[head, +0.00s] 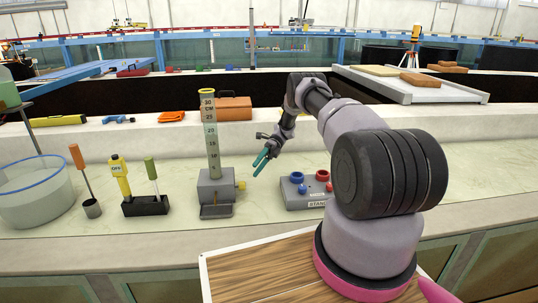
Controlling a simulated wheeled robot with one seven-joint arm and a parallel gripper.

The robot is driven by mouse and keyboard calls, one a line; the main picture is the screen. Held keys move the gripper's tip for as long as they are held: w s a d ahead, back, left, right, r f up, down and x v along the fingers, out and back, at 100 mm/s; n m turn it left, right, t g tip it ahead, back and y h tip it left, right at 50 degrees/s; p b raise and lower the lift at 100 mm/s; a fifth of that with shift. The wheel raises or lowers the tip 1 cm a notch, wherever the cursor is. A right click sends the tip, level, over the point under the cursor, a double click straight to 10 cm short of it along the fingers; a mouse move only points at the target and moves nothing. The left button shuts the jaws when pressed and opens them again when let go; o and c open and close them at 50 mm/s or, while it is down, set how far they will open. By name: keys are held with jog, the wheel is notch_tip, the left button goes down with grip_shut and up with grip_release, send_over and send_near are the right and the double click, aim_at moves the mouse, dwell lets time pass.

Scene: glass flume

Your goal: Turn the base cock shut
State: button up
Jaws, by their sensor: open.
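A tall graduated gauge tube (211,135) with a yellow cap stands upright on a grey base block (212,187) on the counter. A small yellow fitting, which looks like the base cock (241,185), sticks out of the block's right side. Which way it is turned is too small to tell. My gripper (257,166) has teal fingers and hangs above and to the right of the yellow fitting. It is open and empty, apart from the fitting, and points down and left.
A grey box with blue and red knobs (308,188) stands right of the gauge. A black holder (146,205) with yellow and green handles, a cup with an orange-handled tool (92,208) and a white basin (36,195) stand left. A brown case (234,109) lies behind.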

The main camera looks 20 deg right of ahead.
jog(key=w+d+r, duration=0.1)
jog(key=d+r, duration=0.3)
jog(key=d, duration=0.1)
jog(key=shift+w+d, duration=0.15)
jog(key=shift+w, duration=0.25)
dwell(0.6)
jog(key=m+t+h, duration=0.7)
jog(key=m+t, duration=0.4)
jog(key=m, duration=2)
send_near(242, 185)
jog(key=shift+n, duration=0.3)
jog(key=x, duration=0.6)
jog(key=w+d+x, duration=0.1)
jog(key=x, duration=0.2)
jog(key=shift+f, duration=0.2)
